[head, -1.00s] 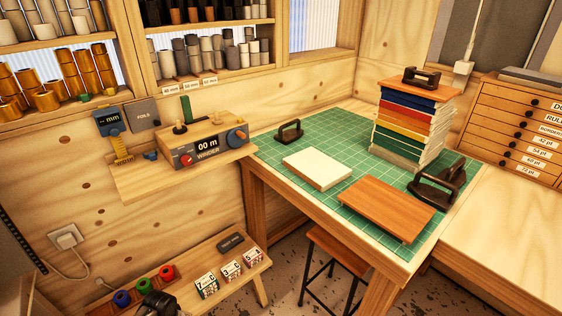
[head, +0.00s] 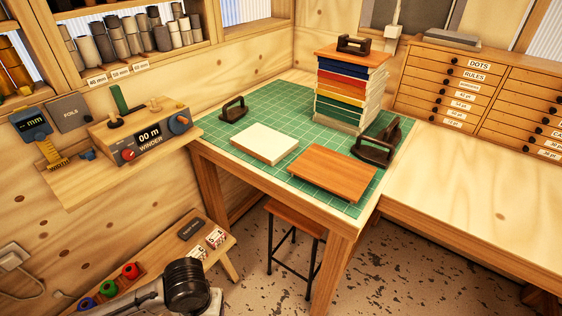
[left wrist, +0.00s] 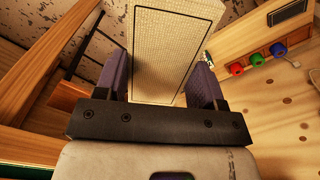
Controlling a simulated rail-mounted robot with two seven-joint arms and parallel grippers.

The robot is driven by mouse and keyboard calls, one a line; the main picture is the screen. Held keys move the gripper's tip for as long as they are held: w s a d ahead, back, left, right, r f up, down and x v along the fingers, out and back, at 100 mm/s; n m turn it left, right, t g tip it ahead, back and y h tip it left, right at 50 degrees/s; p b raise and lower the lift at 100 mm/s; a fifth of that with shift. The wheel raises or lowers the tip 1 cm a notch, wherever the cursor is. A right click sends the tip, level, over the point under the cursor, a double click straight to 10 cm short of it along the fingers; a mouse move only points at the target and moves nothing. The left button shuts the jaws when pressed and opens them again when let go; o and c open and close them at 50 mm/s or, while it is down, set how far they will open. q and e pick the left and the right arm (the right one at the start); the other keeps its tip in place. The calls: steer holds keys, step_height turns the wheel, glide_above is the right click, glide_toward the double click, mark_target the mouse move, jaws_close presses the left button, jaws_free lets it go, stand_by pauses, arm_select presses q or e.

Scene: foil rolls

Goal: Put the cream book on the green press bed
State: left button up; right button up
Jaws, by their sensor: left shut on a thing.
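In the head view the green gridded press bed (head: 263,110) covers the far tabletop. My left gripper and the held book do not show in the head view; only part of my arm is at the bottom left. My right gripper is in neither view.
On the green bed are a white-topped block (head: 265,142), a wooden board (head: 333,172), a tall stack of coloured books (head: 345,92) and dark-handled irons (head: 233,108) (head: 379,142). A stool (head: 296,222) stands under the table. The right bench (head: 490,195) is bare.

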arm_select(q)
steer(key=w+r+m+p, duration=0.1)
steer(key=w+r+p, duration=0.15)
steer(key=r, duration=0.75)
steer(key=w+r+p, duration=0.1)
steer(key=w+r, duration=0.3)
steer(key=r, duration=0.6)
steer(key=s+r+p, duration=0.3)
steer(key=r+p, duration=0.8)
steer(key=p, duration=0.1)
steer(key=s+r+p, duration=0.2)
steer(key=r+p, duration=0.9)
steer(key=p, duration=0.1)
steer(key=s+r+p, duration=0.3)
steer(key=r+p, duration=0.8)
steer(key=p, duration=0.2)
steer(key=shift+s+a+r, duration=0.2)
steer(key=shift+s+a, duration=0.1)
steer(key=shift+a, duration=0.15)
